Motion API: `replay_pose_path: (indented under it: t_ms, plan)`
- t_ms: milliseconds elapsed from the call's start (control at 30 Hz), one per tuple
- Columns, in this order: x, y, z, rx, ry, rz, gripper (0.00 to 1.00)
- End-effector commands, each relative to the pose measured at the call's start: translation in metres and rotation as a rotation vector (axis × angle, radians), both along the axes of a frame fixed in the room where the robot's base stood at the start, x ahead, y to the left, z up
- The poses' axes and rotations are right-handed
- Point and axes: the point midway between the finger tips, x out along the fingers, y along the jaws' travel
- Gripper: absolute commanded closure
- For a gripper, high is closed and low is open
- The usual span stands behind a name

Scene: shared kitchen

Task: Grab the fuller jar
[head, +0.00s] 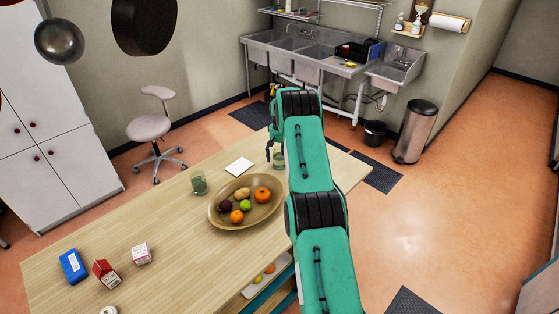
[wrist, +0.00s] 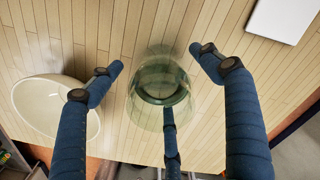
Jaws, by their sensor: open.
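Two greenish see-through jars stand on the wooden table. One jar (head: 199,185) is left of the fruit bowl in the head view. The other jar (head: 279,160) stands behind the bowl, close to my gripper (head: 270,148) and partly covered by my arm. In the wrist view a clear greenish jar (wrist: 160,92) lies between the open fingers of my gripper (wrist: 157,60), with gaps at both sides. The third finger overlaps its lower edge in the picture. How full each jar is cannot be told clearly.
A tan bowl (head: 222,221) of fruit sits near both jars; a bowl also shows in the wrist view (wrist: 35,97). A white square (head: 239,166) lies between the jars. Cartons (head: 105,273) and a blue box (head: 73,266) stand at the table's left end.

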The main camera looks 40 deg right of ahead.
Motion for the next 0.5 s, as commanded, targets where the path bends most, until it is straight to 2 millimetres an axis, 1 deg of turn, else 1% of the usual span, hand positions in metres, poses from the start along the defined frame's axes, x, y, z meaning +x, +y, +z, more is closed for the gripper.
replay_pose_path:
  t_ms: [33, 167, 500]
  plan:
    - [-0.0001, 0.0001, -0.0042, 0.000, 0.000, 0.000, 0.22]
    - [0.0004, -0.0003, -0.0093, -0.001, -0.002, 0.000, 0.22]
    - [0.0002, -0.0001, -0.0105, -0.001, -0.002, 0.000, 0.22]
